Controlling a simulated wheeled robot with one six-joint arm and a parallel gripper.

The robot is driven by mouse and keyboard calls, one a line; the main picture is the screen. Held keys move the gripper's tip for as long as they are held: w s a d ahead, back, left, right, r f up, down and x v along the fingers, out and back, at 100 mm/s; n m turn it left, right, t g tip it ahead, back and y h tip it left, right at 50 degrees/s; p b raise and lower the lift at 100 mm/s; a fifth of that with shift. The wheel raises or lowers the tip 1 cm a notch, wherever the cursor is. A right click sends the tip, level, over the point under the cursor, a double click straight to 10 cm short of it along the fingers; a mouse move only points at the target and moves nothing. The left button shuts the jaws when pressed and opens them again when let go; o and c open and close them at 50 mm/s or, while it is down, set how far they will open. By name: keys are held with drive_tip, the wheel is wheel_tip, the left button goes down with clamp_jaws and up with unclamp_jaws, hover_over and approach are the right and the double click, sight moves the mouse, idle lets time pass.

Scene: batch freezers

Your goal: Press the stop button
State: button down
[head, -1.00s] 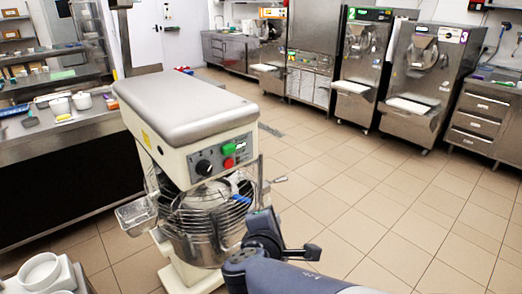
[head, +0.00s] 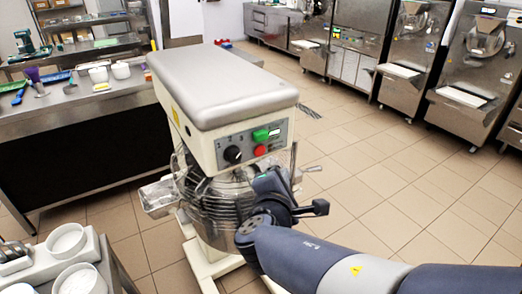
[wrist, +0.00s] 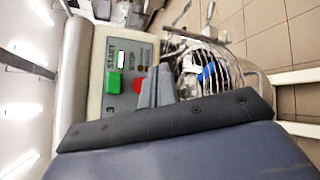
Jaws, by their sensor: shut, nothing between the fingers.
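The stop button is a red knob (head: 261,150) on the mixer's front panel, just below the green start button (head: 260,135). In the wrist view the red button (wrist: 138,85) shows beside my fingertips, partly hidden behind them, and the green button (wrist: 114,83) is in full view beside it. My gripper (wrist: 157,86) is shut and empty, its fingers pointing at the panel. In the head view my gripper (head: 270,181) is below and slightly right of the red button, in front of the bowl guard. I cannot tell whether the fingertips touch the panel.
The mixer (head: 220,88) has a black dial (head: 233,155) left of the buttons and a wire guard (head: 200,190) below. A counter with tubs (head: 75,105) stands at left. White bowls (head: 67,240) sit at front left. Tiled floor (head: 370,170) is open at right.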

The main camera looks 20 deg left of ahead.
sight(259, 151)
drive_tip(key=w+a, duration=0.4)
drive_tip(key=a, duration=0.1)
drive_tip(key=shift+w+a+p, duration=0.25)
drive_tip(key=shift+w+p, duration=0.1)
drive_tip(key=shift+p, duration=0.1)
drive_tip(key=shift+w, duration=0.1)
idle(1.7)
drive_tip(key=shift+w+a, duration=0.2)
drive_tip(key=shift+a, duration=0.1)
drive_tip(key=shift+w+a+b, duration=0.25)
drive_tip(key=shift+a+b, duration=0.1)
idle(0.8)
drive_tip(key=shift+d, duration=0.1)
drive_tip(key=shift+s+d+b, duration=0.5)
drive_tip(key=shift+s+d, duration=0.05)
drive_tip(key=shift+d, duration=0.05)
drive_tip(key=shift+s, duration=0.1)
